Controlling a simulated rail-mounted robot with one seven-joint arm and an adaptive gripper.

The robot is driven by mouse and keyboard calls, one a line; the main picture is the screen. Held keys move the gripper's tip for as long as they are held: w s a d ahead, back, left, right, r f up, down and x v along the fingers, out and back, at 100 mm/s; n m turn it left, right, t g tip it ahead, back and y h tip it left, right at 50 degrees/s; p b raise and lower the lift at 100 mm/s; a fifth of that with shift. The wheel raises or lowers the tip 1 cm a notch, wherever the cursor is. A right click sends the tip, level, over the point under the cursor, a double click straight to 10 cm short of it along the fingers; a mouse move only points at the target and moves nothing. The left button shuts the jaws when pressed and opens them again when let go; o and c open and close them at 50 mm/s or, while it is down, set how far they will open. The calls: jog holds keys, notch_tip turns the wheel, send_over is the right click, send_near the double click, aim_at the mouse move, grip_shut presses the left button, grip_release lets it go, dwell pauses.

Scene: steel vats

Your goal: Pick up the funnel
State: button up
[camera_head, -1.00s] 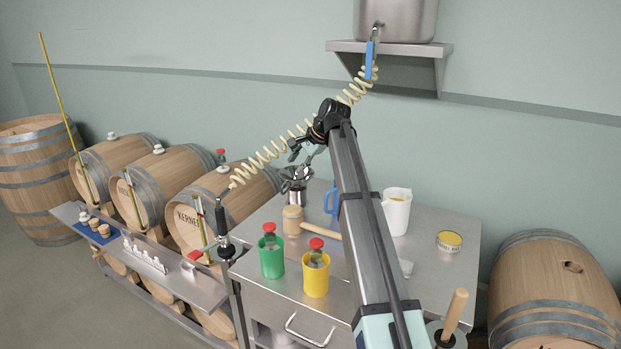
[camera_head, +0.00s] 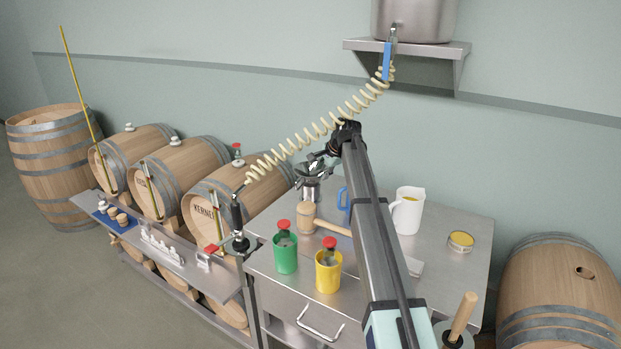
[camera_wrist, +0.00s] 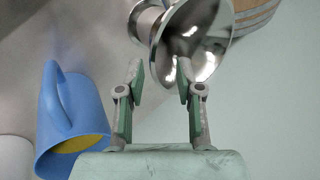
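The funnel (camera_head: 314,168) is shiny steel and sits on top of a small metal vessel (camera_head: 311,190) at the back left of the steel table (camera_head: 440,285). In the wrist view the funnel (camera_wrist: 205,35) shows its flared cone just beyond the fingertips. My gripper (camera_head: 312,160) is at the funnel's height and partly covers it in the head view. In the wrist view my gripper (camera_wrist: 160,75) is open, its two fingers apart and nothing held between them. The right fingertip overlaps the cone's rim; I cannot tell whether it touches.
A blue jug (camera_wrist: 72,115) is close by at left in the wrist view. A mallet (camera_head: 307,215), green cup (camera_head: 285,257), yellow cup (camera_head: 328,272), white pitcher (camera_head: 407,212) and round tin (camera_head: 460,241) stand on the table. A coiled hose (camera_head: 325,128) hangs over the gripper.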

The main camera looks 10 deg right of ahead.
aim_at(318, 179)
jog(key=shift+p+x, duration=1)
jog(key=shift+x, duration=1.85)
jog(key=shift+s, duration=0.15)
grip_shut()
